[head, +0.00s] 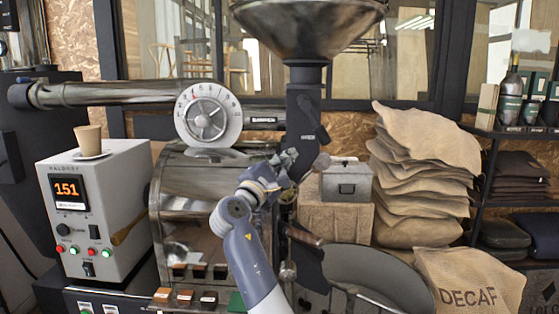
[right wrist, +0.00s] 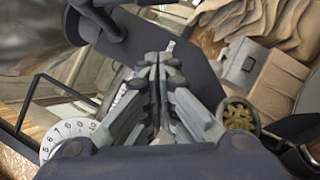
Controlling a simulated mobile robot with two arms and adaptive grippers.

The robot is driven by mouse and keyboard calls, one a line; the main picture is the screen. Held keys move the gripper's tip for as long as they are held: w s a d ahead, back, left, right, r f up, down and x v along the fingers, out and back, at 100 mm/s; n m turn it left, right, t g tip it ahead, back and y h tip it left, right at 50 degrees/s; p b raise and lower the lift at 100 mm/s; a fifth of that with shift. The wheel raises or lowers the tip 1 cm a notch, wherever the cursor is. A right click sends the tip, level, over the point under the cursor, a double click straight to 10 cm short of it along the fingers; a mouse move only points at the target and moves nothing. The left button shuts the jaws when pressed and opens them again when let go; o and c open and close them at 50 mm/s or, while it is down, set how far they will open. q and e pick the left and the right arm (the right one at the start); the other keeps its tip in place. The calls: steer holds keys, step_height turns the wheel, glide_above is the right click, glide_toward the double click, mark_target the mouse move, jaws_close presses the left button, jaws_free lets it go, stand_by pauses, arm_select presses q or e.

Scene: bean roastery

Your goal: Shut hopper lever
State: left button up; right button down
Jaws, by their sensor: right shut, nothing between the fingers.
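The metal hopper (head: 308,28) is at the top of the head view, above a dark vertical chute (head: 300,80). The dark hopper lever (head: 311,113) slants across the front of the chute. In the right wrist view a dark bar that looks like this lever (right wrist: 98,18) shows at the upper left, apart from the fingers. My right gripper (head: 287,160) is just below the lever, in front of the lower chute. Its fingers (right wrist: 158,68) are shut together and empty. I cannot tell whether the fingers touch the chute. My left gripper is out of view.
A round dial (head: 208,115) and the roaster drum (head: 190,190) are left of my arm. A grey control box (head: 95,200) carries a cup (head: 88,140). Stacked sacks (head: 425,175) and a small grey box (head: 347,181) are on the right. A round cooling tray (head: 375,275) is below.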

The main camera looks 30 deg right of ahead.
mark_target(315, 122)
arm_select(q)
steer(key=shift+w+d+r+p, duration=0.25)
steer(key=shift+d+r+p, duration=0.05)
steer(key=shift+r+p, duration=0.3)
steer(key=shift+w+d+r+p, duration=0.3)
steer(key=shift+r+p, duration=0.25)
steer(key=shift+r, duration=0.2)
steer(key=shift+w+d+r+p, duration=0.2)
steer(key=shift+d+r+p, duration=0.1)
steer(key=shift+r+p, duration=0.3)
arm_select(e)
steer(key=s+d+r+n, duration=0.1)
steer(key=d+r, duration=0.1)
steer(key=d, duration=0.4)
steer(key=shift+r, duration=0.35)
